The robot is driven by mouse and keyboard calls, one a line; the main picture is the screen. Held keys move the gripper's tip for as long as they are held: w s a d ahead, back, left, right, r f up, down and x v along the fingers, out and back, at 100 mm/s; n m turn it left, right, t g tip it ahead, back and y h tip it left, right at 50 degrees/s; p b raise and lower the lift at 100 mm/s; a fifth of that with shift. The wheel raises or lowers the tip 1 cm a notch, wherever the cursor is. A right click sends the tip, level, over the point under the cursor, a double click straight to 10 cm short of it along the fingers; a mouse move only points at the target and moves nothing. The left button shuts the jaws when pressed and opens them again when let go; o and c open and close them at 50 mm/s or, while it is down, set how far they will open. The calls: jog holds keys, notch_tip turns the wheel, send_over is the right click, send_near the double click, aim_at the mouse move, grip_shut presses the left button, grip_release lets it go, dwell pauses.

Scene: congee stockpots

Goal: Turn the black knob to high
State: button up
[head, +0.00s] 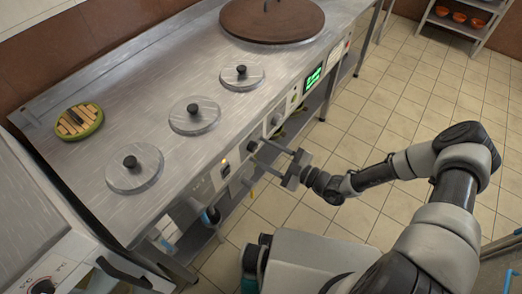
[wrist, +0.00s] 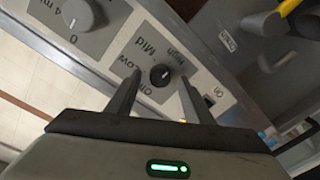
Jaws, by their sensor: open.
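The small black knob (wrist: 160,75) sits on a grey control panel with printed Off, Low, Mid and High labels, upside down in the wrist view. It has a small white mark, but I cannot tell surely which label it points at. In the head view the black knob (head: 253,146) is on the front of the steel counter. My gripper (head: 266,153) is open in front of that panel. In the wrist view the two fingers of my gripper (wrist: 159,80) lie on either side of the knob; I cannot tell whether they touch it.
A larger grey knob (wrist: 85,14) is on the same panel. An orange light (wrist: 183,121) glows near the gripper. A green display (head: 313,78) is farther along the front. The tiled floor (head: 400,90) is open.

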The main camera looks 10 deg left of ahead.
jog(key=p+v, duration=0.1)
jog(key=v, duration=1.5)
jog(key=shift+d+p, duration=0.2)
jog(key=shift+p, duration=0.15)
jog(key=s+d+r+m+h, duration=0.35)
jog(key=r+m+h, duration=0.3)
jog(key=r, duration=0.65)
jog(key=s+d+r+m+h, duration=0.4)
jog(key=r+m, duration=0.4)
jog(key=r, duration=0.6)
jog(key=s+d+r+m+h, duration=0.35)
jog(key=r+m+h, duration=0.35)
jog(key=r, duration=0.6)
notch_tip(320, 180, up, 22)
jog(key=s+p, duration=0.1)
jog(key=p, duration=2)
jog(key=shift+a+n+p, duration=0.3)
jog(key=shift+n+p, duration=0.05)
jog(key=shift+p, duration=0.05)
